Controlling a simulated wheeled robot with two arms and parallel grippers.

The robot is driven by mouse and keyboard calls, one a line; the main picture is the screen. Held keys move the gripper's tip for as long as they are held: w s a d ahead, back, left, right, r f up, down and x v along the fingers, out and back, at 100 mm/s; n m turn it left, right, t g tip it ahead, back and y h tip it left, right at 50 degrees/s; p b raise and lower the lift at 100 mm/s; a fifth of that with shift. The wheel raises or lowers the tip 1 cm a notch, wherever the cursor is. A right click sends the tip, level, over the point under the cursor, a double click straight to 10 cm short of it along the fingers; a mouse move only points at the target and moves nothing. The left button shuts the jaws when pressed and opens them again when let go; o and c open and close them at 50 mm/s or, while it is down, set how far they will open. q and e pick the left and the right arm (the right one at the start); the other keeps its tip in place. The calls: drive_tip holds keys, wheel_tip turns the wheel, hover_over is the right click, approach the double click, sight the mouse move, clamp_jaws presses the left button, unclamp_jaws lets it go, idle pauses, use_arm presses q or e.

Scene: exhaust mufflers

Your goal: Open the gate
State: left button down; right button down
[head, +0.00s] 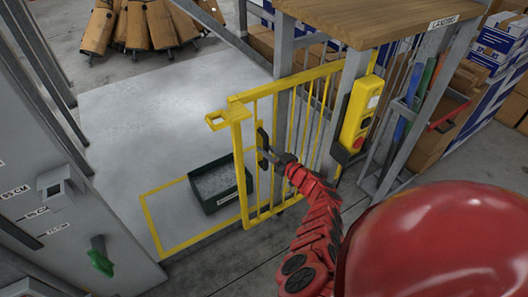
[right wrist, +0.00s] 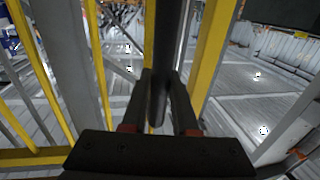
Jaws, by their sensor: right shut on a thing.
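The yellow barred gate (head: 240,170) stands in the middle of the head view. Its right side is by a grey post, and its left end stands apart from the grey cabinet, with open floor between. A black vertical handle (head: 262,141) is on the gate near its left end. My right gripper (head: 266,150) is shut on this handle. In the right wrist view the dark handle bar (right wrist: 163,70) runs upright between the fingers, with yellow gate bars (right wrist: 208,50) behind it. My left gripper is not in view.
A dark green bin (head: 220,186) sits on the floor behind the gate, near a yellow floor line (head: 190,244). A yellow control box (head: 360,110) is on the post at right, below a wooden top (head: 370,15). A grey cabinet (head: 60,170) stands at left. Pale floor lies beyond.

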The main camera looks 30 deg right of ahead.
drive_tip(key=c, duration=0.7)
unclamp_jaws()
drive_tip(key=shift+f, duration=0.1)
drive_tip(key=s+d+p, duration=0.1)
drive_tip(key=s, duration=0.4)
drive_tip(key=s+d+p, duration=0.1)
drive_tip(key=s, duration=0.5)
drive_tip(key=s+d+p, duration=0.1)
drive_tip(key=s, duration=0.5)
drive_tip(key=shift+d, duration=0.15)
drive_tip(key=shift+c, duration=0.3)
